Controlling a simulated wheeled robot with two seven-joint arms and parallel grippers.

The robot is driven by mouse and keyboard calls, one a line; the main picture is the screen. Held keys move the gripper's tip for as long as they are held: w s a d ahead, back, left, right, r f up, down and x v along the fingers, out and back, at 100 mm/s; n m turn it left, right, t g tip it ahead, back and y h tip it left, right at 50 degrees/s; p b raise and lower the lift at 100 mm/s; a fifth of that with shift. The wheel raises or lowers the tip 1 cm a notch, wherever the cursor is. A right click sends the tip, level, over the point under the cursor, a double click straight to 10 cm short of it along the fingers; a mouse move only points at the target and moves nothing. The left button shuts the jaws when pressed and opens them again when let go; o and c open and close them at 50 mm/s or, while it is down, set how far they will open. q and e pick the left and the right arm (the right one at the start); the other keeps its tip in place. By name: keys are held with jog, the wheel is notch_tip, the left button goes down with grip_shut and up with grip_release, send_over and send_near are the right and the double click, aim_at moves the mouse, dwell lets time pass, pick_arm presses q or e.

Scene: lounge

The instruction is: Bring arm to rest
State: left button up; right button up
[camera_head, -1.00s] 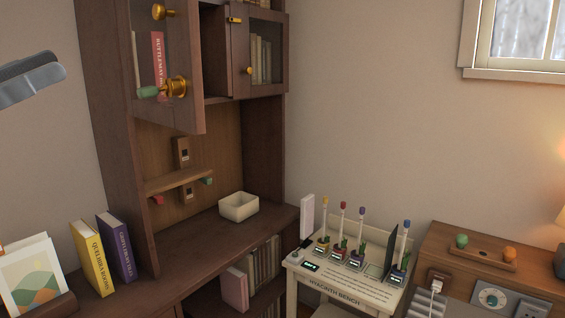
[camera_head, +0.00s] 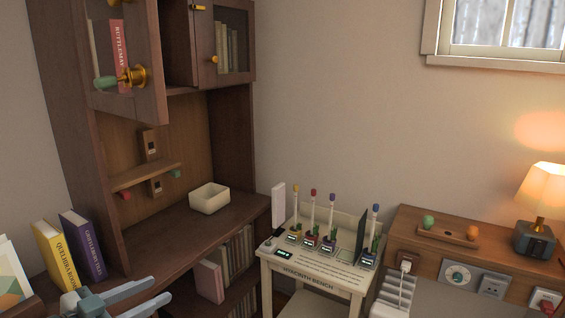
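My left gripper (camera_head: 160,291) shows at the bottom left of the head view, grey-blue, in front of the desk part of the dark wood cabinet (camera_head: 150,247). Its two fingers point right with a gap between them, and nothing shows in the gap. Most of the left arm is out of frame. My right gripper is not in view.
A yellow book (camera_head: 55,256) and a purple book (camera_head: 83,246) stand near the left gripper. A cabinet door (camera_head: 148,60) hangs open above. A cream bin (camera_head: 209,199) sits on the desk. The hyacinth bench (camera_head: 318,275) and a lamp (camera_head: 541,195) stand to the right.

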pick_arm(q)
jog(key=s+d+f+n+g+y, duration=0.2)
jog(key=s+f, duration=0.3)
jog(key=f, duration=0.5)
jog(key=s+d+f+n+g+y, duration=0.1)
jog(key=s+f+y, duration=0.2)
jog(key=s+f, duration=0.55)
jog(key=s+d+f+n+g+y, duration=0.2)
jog(key=s+f+n+g+y, duration=0.3)
jog(key=s+f, duration=1.1)
jog(key=d+f+m+h+p, duration=0.1)
jog(key=f, duration=1.4)
jog(key=d+f+h+p, duration=0.1)
jog(key=d+f+h, duration=0.1)
jog(key=f, duration=1.2)
jog(key=shift+d+f+m, duration=0.25)
jog(key=shift+f+m, duration=0.15)
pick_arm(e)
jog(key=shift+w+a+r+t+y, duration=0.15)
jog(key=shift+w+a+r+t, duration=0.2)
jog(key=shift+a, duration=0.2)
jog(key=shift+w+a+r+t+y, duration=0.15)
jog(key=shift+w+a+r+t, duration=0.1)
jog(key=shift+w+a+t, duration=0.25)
pick_arm(q)
jog(key=shift+w, duration=0.1)
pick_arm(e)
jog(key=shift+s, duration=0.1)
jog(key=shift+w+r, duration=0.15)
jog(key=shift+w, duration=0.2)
